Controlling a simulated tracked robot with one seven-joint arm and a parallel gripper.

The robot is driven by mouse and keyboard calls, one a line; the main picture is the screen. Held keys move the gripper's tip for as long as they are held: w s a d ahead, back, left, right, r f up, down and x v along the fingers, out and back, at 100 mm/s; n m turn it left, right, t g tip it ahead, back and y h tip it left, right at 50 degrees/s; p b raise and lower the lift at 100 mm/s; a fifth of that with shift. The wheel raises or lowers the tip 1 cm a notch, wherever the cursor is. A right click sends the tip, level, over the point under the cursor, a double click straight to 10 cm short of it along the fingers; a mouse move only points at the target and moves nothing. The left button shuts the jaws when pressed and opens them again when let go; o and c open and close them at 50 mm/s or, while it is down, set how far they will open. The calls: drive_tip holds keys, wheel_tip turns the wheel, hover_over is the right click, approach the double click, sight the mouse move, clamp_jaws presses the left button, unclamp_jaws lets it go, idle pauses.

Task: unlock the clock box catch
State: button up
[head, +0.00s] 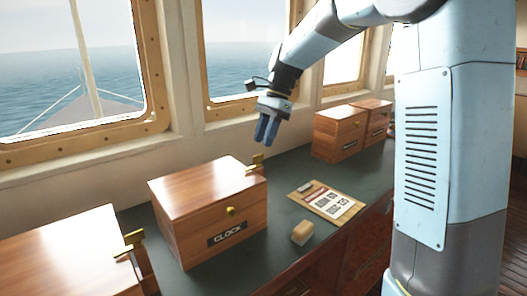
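The wooden clock box (185,222) stands on the dark counter, with a "CLOCK" plate (227,232) and a round brass knob (230,210) on its front. Its lid looks closed. A brass catch (256,162) shows at the box's upper right edge; its lower part is partly hidden, and I cannot tell its locked state. My gripper (266,138) points down, above and slightly to the right of the catch, apparently clear of it. Its blue fingers appear close together, but the gap is unclear. I see nothing held in it.
Another wooden box (65,255) with a brass catch (130,243) stands at left. A clipboard (326,201) and a small tan block (302,232) lie right of the clock box. Two more boxes (338,133) stand farther back. Window frames (225,108) rise behind the counter.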

sight(254, 162)
drive_tip(key=shift+x, duration=2.4)
clamp_jaws()
